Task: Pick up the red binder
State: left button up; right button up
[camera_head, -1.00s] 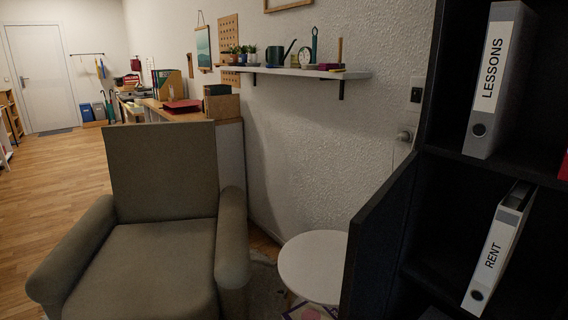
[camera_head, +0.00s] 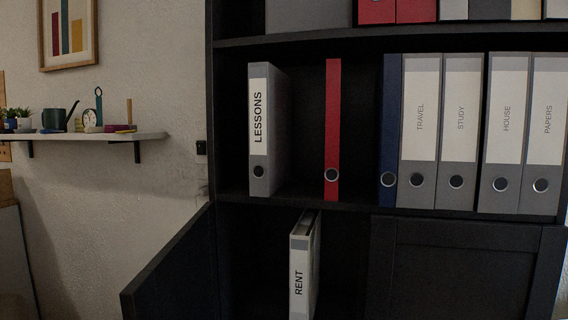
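A narrow red binder (camera_head: 332,130) stands upright on the middle shelf of the black bookcase (camera_head: 345,206). Its spine faces me, with a round finger hole near the bottom. A grey binder labelled LESSONS (camera_head: 259,130) stands to its left, with a gap between. A thin dark blue binder (camera_head: 389,135) stands to its right, also with a gap. Neither of my grippers is in view.
Grey binders labelled TRAVEL (camera_head: 418,130), STUDY, HOUSE and PAPERS fill the shelf's right side. A RENT binder (camera_head: 303,265) leans in the compartment below. An open cabinet door (camera_head: 170,265) sticks out at lower left. A wall shelf (camera_head: 90,136) holds small items.

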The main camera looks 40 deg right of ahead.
aim_at(333, 66)
jog(key=i+l+z, duration=0.15)
jog(key=l+z, duration=0.3)
jog(key=i+l+z, duration=0.15)
jog(key=z, duration=0.3)
jog(key=i+l+z, duration=0.2)
jog(key=z, duration=0.25)
jog(key=k+j, duration=0.1)
jog(key=j, duration=0.2)
jog(key=k+j, duration=0.1)
jog(key=j, duration=0.25)
jog(key=k+j, duration=0.1)
jog(key=j, duration=0.2)
jog(key=k+j, duration=0.1)
jog(key=j, duration=0.2)
